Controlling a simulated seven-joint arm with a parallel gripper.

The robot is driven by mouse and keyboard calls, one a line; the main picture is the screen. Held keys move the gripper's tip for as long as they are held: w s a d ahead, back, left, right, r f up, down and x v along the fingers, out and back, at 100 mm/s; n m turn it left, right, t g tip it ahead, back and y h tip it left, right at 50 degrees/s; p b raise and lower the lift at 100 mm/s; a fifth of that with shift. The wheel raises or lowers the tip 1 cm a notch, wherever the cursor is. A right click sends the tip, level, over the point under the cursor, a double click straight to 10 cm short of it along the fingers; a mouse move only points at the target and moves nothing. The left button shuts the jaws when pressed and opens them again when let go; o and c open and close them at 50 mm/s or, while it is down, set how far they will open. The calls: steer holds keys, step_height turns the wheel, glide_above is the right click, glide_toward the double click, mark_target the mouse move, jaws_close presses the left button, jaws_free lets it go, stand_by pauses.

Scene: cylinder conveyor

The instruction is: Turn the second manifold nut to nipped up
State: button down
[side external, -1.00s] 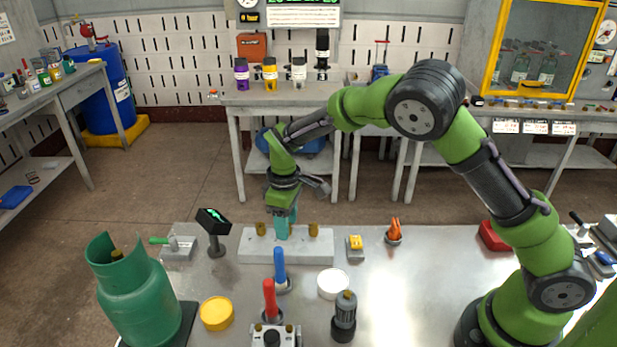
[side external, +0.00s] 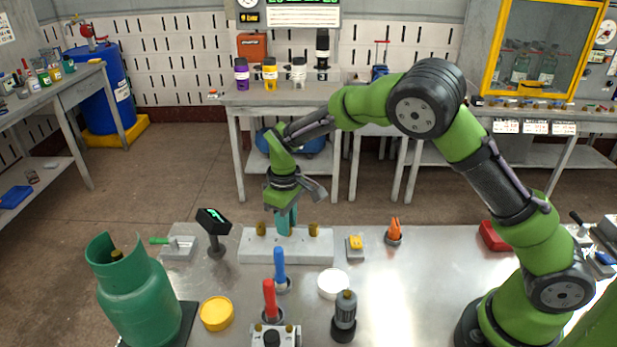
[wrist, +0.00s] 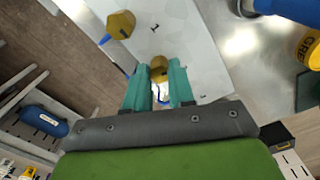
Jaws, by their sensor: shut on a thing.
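A pale grey manifold block (side external: 255,246) lies on the metal bench with brass nuts along its top. The left nut (side external: 261,229) and right nut (side external: 314,229) stand clear in the side view. My gripper (side external: 285,229) points down over the middle of the block, its teal fingers shut on the middle nut, which they hide there. In the wrist view this middle nut (wrist: 158,68) shows between the two fingers, and another brass nut (wrist: 121,24) with a dark mark sits up and left. A small black display (side external: 213,217) on a stand shows a green mark.
A green cylinder (side external: 135,290) stands front left. A yellow lid (side external: 216,313), a blue-handled tool (side external: 280,263), a red-handled fixture (side external: 269,300) and a white round dish (side external: 333,284) sit in front of the block. An orange item (side external: 394,232) stands to its right.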

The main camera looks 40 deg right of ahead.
steer(key=m, duration=1.1)
steer(key=shift+m, duration=1.8)
steer(key=shift+r, duration=0.1)
steer(key=c, duration=1)
jaws_free()
steer(key=shift+o, duration=0.2)
step_height(320, 180, up, 17)
